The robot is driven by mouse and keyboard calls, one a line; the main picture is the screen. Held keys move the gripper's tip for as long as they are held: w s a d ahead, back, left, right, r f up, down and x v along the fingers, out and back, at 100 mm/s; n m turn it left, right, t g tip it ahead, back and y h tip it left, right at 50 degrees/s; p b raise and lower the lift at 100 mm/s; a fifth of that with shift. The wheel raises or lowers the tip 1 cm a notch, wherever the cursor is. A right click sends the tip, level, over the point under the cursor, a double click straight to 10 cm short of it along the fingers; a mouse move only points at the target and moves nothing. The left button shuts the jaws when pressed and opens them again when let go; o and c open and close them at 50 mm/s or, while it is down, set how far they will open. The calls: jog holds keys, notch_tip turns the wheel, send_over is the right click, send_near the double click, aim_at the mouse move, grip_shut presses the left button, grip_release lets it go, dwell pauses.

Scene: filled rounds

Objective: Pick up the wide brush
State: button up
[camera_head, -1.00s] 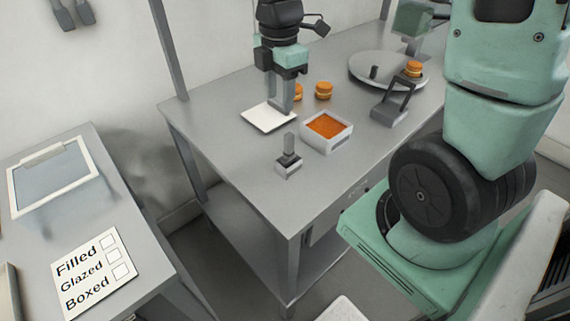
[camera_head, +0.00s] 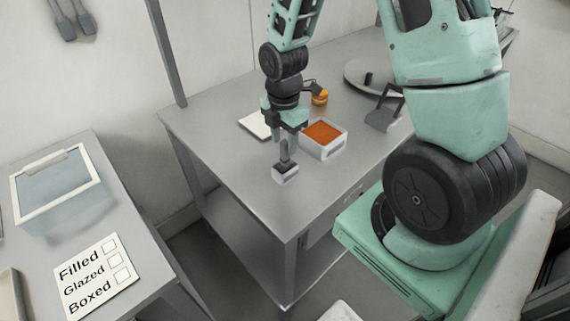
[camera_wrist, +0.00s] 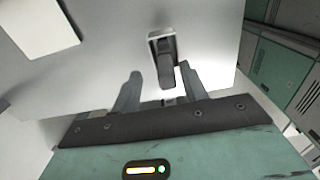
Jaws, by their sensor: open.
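The wide brush (camera_head: 286,172) stands upright on the grey table, with a pale block-like base and a dark handle pointing up. It also shows in the wrist view (camera_wrist: 163,48), where its handle reaches toward my jaws. My gripper (camera_head: 285,142) points down directly above the brush. In the wrist view my gripper (camera_wrist: 162,74) is open, with one finger on either side of the handle, which appears nearer the right finger. I cannot tell whether a finger touches it. The handle's upper end is partly hidden by my gripper in the head view.
A white tub of orange filling (camera_head: 342,147) stands close to the right of the brush. A white board (camera_head: 254,125), an orange-brown round (camera_head: 320,97), a dark stand (camera_head: 384,112) and a turntable (camera_head: 357,72) lie farther back. The table's front is clear.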

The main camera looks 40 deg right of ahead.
aim_at(285, 155)
jog(key=f, duration=0.2)
jog(key=s+f+p, duration=0.1)
jog(key=f, duration=0.1)
jog(key=shift+a+f+p, duration=0.2)
jog(key=shift+p, duration=0.1)
jog(key=shift+w+f, duration=0.1)
jog(key=shift+f, duration=0.35)
grip_shut()
